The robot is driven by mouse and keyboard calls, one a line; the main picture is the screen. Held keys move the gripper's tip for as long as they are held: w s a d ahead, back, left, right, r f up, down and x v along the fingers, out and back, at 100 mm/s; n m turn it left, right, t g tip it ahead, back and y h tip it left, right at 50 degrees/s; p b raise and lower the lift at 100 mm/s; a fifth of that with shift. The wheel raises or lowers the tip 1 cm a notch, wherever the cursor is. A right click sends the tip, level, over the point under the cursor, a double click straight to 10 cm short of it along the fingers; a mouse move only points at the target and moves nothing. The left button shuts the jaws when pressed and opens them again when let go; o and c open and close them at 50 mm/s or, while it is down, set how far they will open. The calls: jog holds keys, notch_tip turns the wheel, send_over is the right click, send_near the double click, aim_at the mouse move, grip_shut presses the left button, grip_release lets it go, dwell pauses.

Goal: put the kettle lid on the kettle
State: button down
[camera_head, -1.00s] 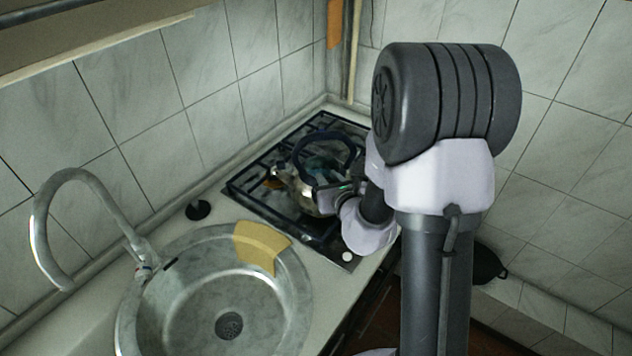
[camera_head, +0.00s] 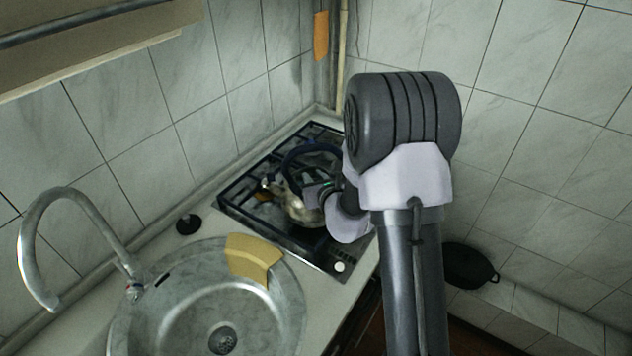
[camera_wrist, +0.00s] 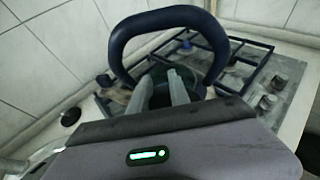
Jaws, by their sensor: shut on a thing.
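The kettle (camera_head: 297,207) has a shiny metal body and a dark blue arched handle, and stands on the gas hob. Its handle (camera_wrist: 118,45) rises in front of my fingers in the wrist view. My gripper (camera_wrist: 176,80) has its two grey fingers close together, reaching toward the opening under the handle. In the head view my gripper (camera_head: 318,192) is at the kettle's right side, close to the body. The fingers are shut on the kettle lid, which is mostly hidden by the fingers and the dark area behind them; I cannot tell whether it touches the kettle's rim.
The black hob grate (camera_head: 240,193) surrounds the kettle. A round steel sink (camera_head: 180,310) with a yellow cloth or sponge (camera_head: 252,258) on its rim lies in front. A curved tap (camera_head: 30,250) stands at left. A black pan (camera_head: 468,264) is at lower right. Tiled walls close the corner.

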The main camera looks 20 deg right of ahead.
jog(key=d+r+p+x, duration=0.1)
jog(key=x, duration=0.6)
jog(key=shift+w, duration=0.5)
jog(key=shift+r, duration=0.15)
jog(key=c, duration=1.1)
grip_release()
jog(key=shift+c, duration=0.2)
